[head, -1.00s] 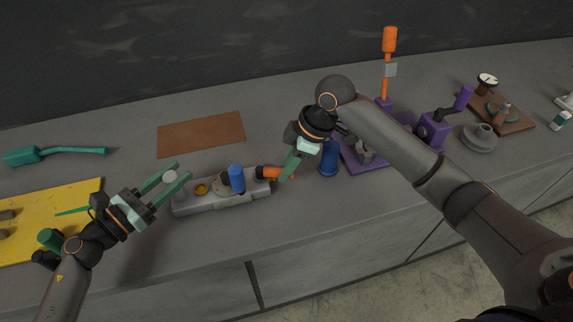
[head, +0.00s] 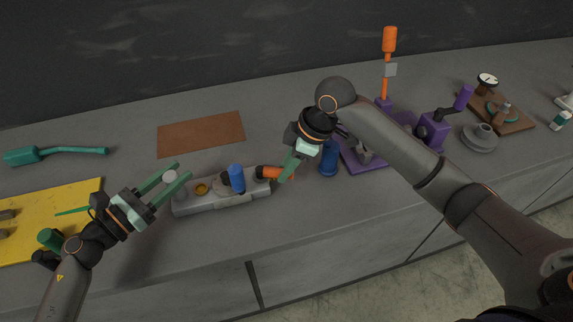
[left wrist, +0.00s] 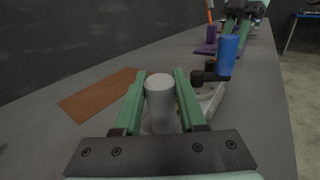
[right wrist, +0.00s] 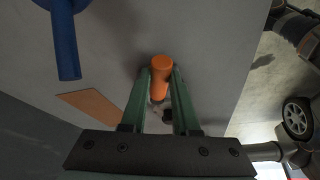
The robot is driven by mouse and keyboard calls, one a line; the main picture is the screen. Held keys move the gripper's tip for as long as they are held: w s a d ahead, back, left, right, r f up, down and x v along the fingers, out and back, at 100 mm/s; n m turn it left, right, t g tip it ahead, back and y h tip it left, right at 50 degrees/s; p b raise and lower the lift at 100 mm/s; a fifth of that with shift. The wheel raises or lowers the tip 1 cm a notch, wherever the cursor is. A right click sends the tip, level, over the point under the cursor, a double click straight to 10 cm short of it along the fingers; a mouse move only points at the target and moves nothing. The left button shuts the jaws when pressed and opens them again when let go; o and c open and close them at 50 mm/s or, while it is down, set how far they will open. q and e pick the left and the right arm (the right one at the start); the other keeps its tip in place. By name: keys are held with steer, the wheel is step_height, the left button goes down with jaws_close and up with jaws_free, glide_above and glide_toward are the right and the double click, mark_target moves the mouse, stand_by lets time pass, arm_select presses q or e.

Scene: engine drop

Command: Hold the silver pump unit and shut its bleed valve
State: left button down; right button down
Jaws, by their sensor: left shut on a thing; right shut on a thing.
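The silver pump unit (head: 235,200) is a long, low grey block on the bench, with a yellow ring, a round grey part and an upright blue handle (head: 237,178) on top. My left gripper (head: 178,172) is shut on the light grey post (left wrist: 160,95) at the unit's left end. An orange handle (head: 270,172) sticks out at the unit's right end. My right gripper (head: 287,172) is shut on this orange handle, which also shows between the fingers in the right wrist view (right wrist: 161,68). The frames do not clearly label which handle is the bleed valve.
A blue cylinder (head: 329,158) stands just right of my right gripper. Beyond it is a purple fixture (head: 432,130) with an orange-topped post (head: 389,40). A brown mat (head: 200,133) lies behind the unit; a yellow mat (head: 85,195) lies at left.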

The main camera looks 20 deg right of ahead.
steer(key=m, duration=0.1)
steer(key=s+a+m+t, duration=0.1)
steer(key=m, duration=0.1)
steer(key=shift+s+m+h, duration=0.3)
steer(key=m, duration=0.2)
steer(key=s+a+m+t+h, duration=0.1)
steer(key=shift+s+a+m, duration=0.15)
steer(key=shift+a+m, duration=0.15)
steer(key=shift+m, duration=0.1)
steer(key=m, duration=0.1)
steer(key=a+m+h, duration=0.1)
steer(key=m, duration=0.1)
steer(key=shift+s+a+t, duration=0.3)
steer(key=shift+t, duration=0.1)
steer(key=shift+a+m+h, duration=0.35)
steer(key=shift+m, duration=0.45)
steer(key=shift+a+m+h, duration=0.3)
steer(key=shift+m+h, duration=0.05)
steer(key=shift+m, duration=0.45)
steer(key=c, duration=0.6)
jaws_free()
steer(key=shift+s, duration=0.1)
steer(key=shift+c, duration=0.2)
